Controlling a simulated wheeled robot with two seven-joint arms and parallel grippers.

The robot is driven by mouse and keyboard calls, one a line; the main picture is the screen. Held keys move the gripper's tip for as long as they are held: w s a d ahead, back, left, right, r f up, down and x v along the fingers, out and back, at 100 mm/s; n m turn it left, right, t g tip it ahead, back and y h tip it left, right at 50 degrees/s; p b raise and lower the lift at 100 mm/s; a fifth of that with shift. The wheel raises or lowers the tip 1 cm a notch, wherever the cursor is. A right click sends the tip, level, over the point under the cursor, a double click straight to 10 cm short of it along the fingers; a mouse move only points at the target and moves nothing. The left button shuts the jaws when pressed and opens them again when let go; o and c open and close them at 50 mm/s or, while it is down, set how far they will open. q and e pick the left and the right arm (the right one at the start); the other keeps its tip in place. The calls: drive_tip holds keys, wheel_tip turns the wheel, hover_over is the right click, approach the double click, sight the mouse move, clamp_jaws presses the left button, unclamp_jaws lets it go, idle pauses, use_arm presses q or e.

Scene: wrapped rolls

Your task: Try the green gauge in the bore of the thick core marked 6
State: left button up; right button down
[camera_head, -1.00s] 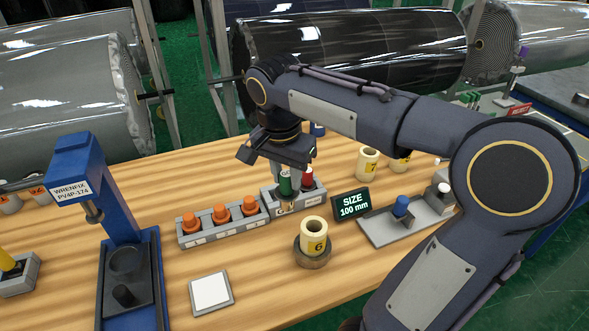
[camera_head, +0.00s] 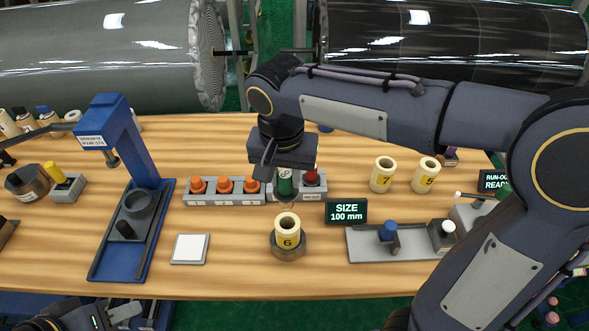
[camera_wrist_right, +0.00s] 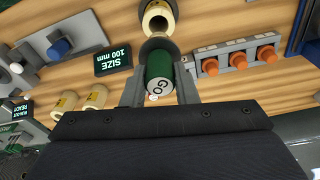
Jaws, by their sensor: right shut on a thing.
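The thick core marked 6 (camera_head: 288,229) is cream and stands upright in a round brown holder (camera_head: 289,250) on the table, its bore facing up. My right gripper (camera_head: 285,172) is above the gauge block, behind the core. It is shut on the green gauge (camera_head: 285,187). In the right wrist view the green gauge (camera_wrist_right: 157,66), with a white end marked GO, is between the two fingers (camera_wrist_right: 158,88). I cannot tell whether it is clear of its socket. The core also shows there at the top (camera_wrist_right: 157,14). A dark part of my left arm shows at the bottom left; its fingers are unclear.
A red gauge (camera_head: 312,179) stands beside the green one. Orange-topped pieces (camera_head: 224,185) sit in a grey rack to the left. Cores marked 7 (camera_head: 383,174) and 5 (camera_head: 425,175) stand right. A SIZE 100 mm display (camera_head: 346,211) stands near the core. A blue press (camera_head: 128,150) is left.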

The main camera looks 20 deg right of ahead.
sight(286, 186)
drive_tip(key=shift+f+b, duration=2.4)
drive_tip(key=shift+f, duration=0.8)
drive_tip(key=shift+f+b, duration=1.25)
drive_tip(key=shift+f, duration=0.55)
drive_tip(key=shift+r, duration=0.2)
idle(0.5)
drive_tip(key=shift+r+p, duration=3)
drive_tip(key=shift+r, duration=0.35)
